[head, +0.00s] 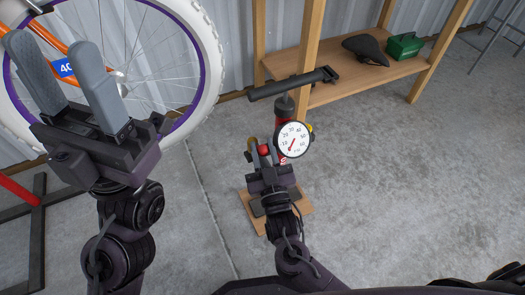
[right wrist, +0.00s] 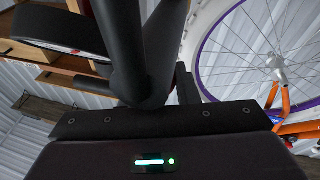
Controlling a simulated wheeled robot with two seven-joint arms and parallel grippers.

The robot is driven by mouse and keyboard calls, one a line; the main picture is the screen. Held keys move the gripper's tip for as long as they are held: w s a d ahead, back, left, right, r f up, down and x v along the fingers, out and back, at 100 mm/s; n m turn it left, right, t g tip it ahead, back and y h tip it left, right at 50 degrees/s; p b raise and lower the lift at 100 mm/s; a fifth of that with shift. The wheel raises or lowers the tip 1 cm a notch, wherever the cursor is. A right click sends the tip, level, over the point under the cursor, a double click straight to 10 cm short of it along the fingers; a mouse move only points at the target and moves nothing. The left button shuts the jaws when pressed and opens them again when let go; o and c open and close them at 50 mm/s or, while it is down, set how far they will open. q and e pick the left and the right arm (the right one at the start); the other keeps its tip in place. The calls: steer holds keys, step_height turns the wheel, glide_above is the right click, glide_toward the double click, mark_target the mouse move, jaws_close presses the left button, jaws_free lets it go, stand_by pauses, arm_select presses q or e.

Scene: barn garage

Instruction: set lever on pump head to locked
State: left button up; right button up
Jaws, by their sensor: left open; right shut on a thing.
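The floor pump (head: 284,116) stands upright on a wooden base board (head: 304,201), with a black crossbar handle (head: 292,84) and a round white gauge (head: 292,140). My right gripper (head: 264,149) is at the pump's front, just left of the gauge, and is shut on a part of the pump. A small red piece shows between its fingers. I cannot tell whether this is the pump head or its lever, or how the lever is set. In the right wrist view, black parts (right wrist: 122,50) fill the near field. My left gripper (head: 74,88) is open and empty, raised at the left.
A bicycle wheel (head: 212,62) with a white tyre and purple rim stands behind my left gripper. A wooden shelf (head: 338,88) behind the pump holds a black saddle (head: 366,48) and a green box (head: 404,46). The concrete floor at right is clear.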

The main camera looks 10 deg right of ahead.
steer(key=o, duration=0.9)
steer(key=shift+o, duration=0.2)
steer(key=p+v, duration=0.1)
steer(key=v, duration=0.6)
steer(key=shift+s+p, duration=0.4)
steer(key=shift+f, duration=0.15)
